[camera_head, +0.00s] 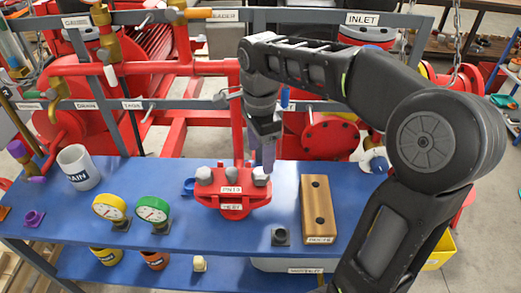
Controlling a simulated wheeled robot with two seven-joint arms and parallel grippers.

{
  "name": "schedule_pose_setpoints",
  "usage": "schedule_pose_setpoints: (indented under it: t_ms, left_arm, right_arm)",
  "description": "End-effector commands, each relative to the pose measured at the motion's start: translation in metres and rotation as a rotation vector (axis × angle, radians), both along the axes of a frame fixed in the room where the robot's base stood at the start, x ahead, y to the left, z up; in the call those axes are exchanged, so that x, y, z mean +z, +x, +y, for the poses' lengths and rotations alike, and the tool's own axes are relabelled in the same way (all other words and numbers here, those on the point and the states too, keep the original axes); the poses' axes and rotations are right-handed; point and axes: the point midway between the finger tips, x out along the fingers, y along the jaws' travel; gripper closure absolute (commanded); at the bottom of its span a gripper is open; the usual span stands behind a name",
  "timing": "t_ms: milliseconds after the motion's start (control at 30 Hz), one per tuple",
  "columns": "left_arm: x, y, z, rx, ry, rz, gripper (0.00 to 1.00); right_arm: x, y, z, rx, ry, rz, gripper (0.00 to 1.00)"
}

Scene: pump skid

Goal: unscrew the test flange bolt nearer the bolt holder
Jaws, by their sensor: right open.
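The red test flange (232,199) stands on the blue bench with white labels on its front. A grey bolt head (204,175) sits on its left side and another grey bolt head (261,177) on its right side. The wooden block with two dark holes (317,205), seemingly the bolt holder, lies to the right of the flange, so the right bolt is the nearer one. My right gripper (265,166) points down just above the right bolt, open; its fingers look close together from here. I cannot tell whether they touch the bolt. My left gripper is not in view.
A small dark square piece (280,236) lies in front of the flange. A yellow gauge (110,207), a green gauge (153,210) and a white drain cup (78,168) stand to the left. Red pipes and a grey labelled frame (190,104) rise behind the bench.

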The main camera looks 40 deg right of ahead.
Motion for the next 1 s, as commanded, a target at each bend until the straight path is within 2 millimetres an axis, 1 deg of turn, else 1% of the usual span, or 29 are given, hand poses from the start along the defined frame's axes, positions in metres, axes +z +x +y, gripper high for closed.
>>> schedule_pose_setpoints:
  t_ms: [167,500,600,733,967,1000]
  left_arm:
    - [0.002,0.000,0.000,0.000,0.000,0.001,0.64]
    - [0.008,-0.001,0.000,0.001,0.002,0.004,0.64]
    - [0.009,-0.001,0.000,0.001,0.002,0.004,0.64]
    - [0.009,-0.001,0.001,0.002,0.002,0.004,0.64]
    - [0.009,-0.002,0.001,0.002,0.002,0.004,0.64]
    - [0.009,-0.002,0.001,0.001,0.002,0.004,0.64]
  right_arm:
    - [-0.012,-0.001,0.000,0.001,0.000,0.004,0.34]
    - [-0.060,-0.001,0.000,0.002,0.000,0.004,0.34]
    - [-0.070,-0.001,0.000,0.002,0.001,0.003,0.34]
    - [-0.077,0.000,0.000,0.002,0.000,0.001,0.34]
    - [-0.078,0.000,0.000,0.002,0.000,0.001,0.34]
    - [-0.078,0.000,0.000,0.002,0.000,0.000,0.36]
